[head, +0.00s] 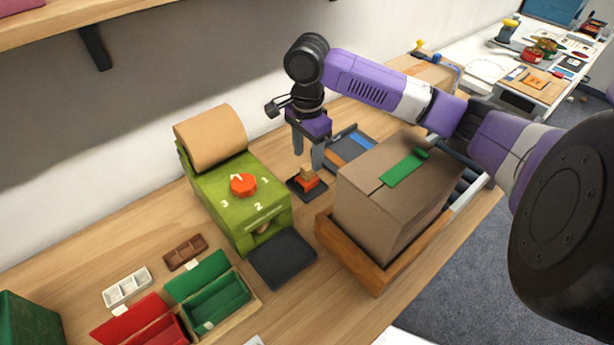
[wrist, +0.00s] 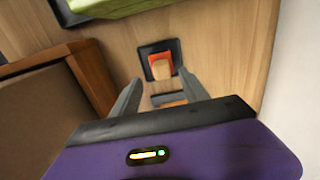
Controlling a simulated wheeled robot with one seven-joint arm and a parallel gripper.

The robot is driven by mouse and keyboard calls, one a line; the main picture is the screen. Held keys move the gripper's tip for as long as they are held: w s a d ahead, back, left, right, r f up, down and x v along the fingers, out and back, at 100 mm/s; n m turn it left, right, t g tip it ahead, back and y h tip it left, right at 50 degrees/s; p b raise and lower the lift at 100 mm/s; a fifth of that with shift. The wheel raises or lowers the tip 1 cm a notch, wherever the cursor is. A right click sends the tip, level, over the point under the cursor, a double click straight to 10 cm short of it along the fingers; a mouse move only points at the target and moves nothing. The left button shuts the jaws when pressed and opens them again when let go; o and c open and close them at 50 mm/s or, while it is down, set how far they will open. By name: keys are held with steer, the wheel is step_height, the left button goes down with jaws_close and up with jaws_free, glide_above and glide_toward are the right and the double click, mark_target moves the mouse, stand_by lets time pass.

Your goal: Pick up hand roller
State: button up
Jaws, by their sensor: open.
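A small orange-red tool with a light wooden top (head: 308,180), which looks like the hand roller, sits on a small black tray (head: 292,184) on the bench. The tool also shows in the wrist view (wrist: 161,68), just beyond the fingertips, with the black tray (wrist: 145,49) around it. My gripper (head: 308,153) points down above and slightly behind the tool, its fingers apart with nothing between them. In the wrist view my gripper (wrist: 161,82) also shows both spread fingers, apart from the tool.
A cardboard box (head: 385,205) in a wooden tray (head: 350,258) stands close on the right. A green machine with a brown roll (head: 225,190) stands on the left. A flat tray with blue and orange pieces (head: 350,145) lies behind. A dark pad (head: 282,260) lies in front.

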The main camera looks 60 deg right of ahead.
mark_target(307, 166)
steer(key=shift+w+d+f, duration=0.1)
steer(key=shift+f, duration=2.55)
jaws_close()
